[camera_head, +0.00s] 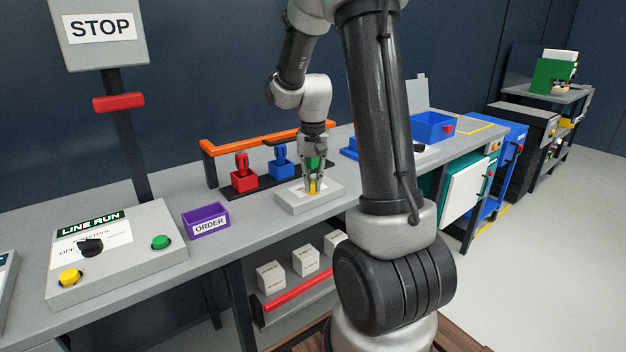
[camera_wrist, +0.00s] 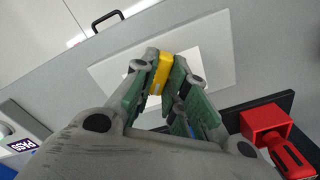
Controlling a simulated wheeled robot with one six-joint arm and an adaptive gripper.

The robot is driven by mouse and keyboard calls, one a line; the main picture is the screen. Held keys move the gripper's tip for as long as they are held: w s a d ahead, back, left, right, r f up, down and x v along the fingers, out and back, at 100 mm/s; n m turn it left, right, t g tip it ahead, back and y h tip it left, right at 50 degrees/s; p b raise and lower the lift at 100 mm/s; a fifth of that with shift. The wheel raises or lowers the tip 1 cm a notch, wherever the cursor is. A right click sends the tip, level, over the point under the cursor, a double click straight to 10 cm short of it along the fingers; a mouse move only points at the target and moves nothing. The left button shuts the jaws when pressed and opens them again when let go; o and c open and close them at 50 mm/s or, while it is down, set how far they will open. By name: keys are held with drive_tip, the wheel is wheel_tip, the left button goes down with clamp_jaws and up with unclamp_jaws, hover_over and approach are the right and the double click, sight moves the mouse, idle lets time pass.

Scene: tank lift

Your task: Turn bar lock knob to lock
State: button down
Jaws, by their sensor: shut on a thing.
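The yellow knob (camera_head: 313,187) stands on a low light-grey box (camera_head: 322,202) with a white label, on the workbench. It also shows in the wrist view (camera_wrist: 159,72), between my fingertips. My gripper (camera_head: 313,184) points down from above and is shut on the yellow knob. The fingers, with green pads, cover the knob's sides and much of the label, so I cannot read its marks or the knob's setting. An orange bar (camera_head: 265,138) runs along the bench behind the box.
Red (camera_head: 243,180) and blue (camera_head: 281,167) blocks stand on a black strip beside the box. A purple ORDER bin (camera_head: 206,221) and the LINE RUN panel (camera_head: 112,255) are to the left. A blue bin (camera_head: 433,127) is at right. White boxes (camera_head: 304,259) sit on the lower shelf.

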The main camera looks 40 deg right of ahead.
sight(313, 182)
idle(0.6)
drive_tip(key=c, duration=1.4)
unclamp_jaws()
drive_tip(key=shift+c, duration=0.2)
wheel_tip(313, 182, up, 12)
drive_tip(key=s+a+r+n+t, duration=0.1)
drive_tip(key=s+a+n+t, duration=0.1)
drive_tip(key=s, duration=0.8)
drive_tip(key=s+a+r+n+t, duration=0.2)
drive_tip(key=s+a+n, duration=0.3)
drive_tip(key=s, duration=0.6)
drive_tip(key=shift+a, duration=0.95)
